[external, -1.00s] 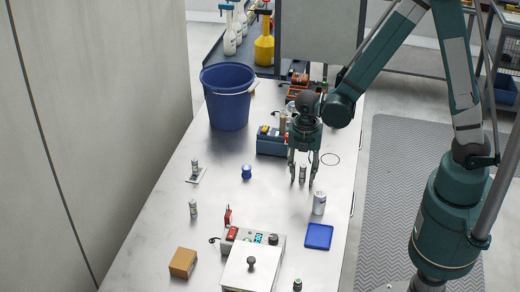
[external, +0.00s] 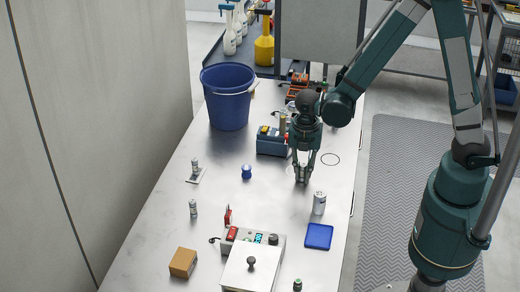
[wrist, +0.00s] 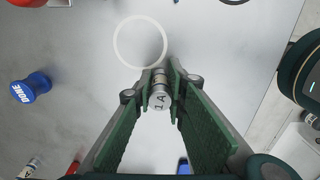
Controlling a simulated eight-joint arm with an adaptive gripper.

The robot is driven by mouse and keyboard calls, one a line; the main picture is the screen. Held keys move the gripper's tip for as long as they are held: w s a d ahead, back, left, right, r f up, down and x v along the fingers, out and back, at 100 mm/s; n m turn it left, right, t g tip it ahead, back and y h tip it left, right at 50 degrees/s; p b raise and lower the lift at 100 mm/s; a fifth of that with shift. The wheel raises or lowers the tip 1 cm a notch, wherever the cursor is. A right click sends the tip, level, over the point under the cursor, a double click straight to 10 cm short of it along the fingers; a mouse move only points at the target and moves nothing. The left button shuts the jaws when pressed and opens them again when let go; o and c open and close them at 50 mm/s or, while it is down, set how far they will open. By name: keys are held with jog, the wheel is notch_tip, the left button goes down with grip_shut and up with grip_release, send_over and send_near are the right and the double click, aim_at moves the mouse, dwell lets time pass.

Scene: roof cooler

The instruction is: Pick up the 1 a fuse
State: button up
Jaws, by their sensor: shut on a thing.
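The 1 A fuse (wrist: 159,99) is a small metal cylinder with "1 A" on its end cap. In the wrist view it stands between my two green finger pads. My gripper (wrist: 160,92) is shut on it. In the external view my gripper (external: 302,178) points down at the table, and its fingers hide most of the fuse. I cannot tell whether the fuse still touches the table.
A silver can (external: 319,203) and a blue tray (external: 319,237) stand close by in front. A blue stamp-like knob (external: 246,172) is to the left. A blue toolbox (external: 271,143) and bucket (external: 228,105) are behind.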

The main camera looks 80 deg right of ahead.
aim_at(303, 165)
jog(key=shift+r+p, duration=0.55)
jog(key=shift+r, duration=4.3)
